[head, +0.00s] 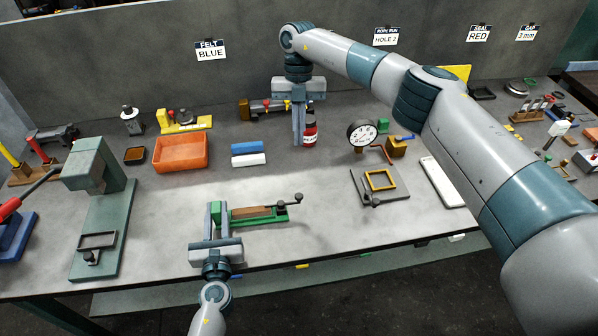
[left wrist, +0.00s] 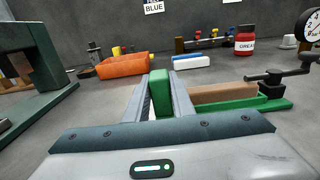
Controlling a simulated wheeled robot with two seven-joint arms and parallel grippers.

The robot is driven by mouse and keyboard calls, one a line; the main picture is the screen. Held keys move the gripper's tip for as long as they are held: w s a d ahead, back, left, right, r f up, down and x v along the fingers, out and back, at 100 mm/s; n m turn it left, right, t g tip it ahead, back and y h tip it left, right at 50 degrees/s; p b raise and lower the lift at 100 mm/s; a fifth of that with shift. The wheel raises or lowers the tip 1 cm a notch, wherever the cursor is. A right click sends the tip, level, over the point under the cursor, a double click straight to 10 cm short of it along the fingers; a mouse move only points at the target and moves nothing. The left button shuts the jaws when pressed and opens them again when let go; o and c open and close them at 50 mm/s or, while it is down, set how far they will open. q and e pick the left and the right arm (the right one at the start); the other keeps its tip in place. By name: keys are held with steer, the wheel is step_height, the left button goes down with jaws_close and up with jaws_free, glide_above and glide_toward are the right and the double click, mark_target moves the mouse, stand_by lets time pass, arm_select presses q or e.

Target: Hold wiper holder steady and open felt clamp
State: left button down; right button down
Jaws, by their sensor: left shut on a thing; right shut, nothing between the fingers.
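The wiper holder (head: 238,221) is a green base with a brown bar along it, lying on the bench near its front edge. At its right end is a dark clamp with a lever and knob (head: 290,201), also in the left wrist view (left wrist: 282,75). My left gripper (head: 215,206) is shut on the green upright block (left wrist: 160,95) at the holder's left end. My right gripper (head: 299,141) is shut and empty, pointing down beside a red jar (head: 310,130), well behind the holder. Whether the clamp is open or closed I cannot tell.
A blue block (head: 249,147) and a white block (head: 249,160) lie behind the holder. An orange tray (head: 181,154) stands left of them. A green press (head: 98,200) stands at left; a dial gauge (head: 361,133) and framed plate (head: 380,181) at right. Bench around the holder is clear.

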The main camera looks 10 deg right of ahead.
steer(key=shift+f, duration=0.15)
steer(key=s+a+f, duration=0.1)
steer(key=s+f, duration=0.5)
steer(key=f, duration=0.4)
steer(key=shift+s+a, duration=0.15)
steer(key=shift+s, duration=0.2)
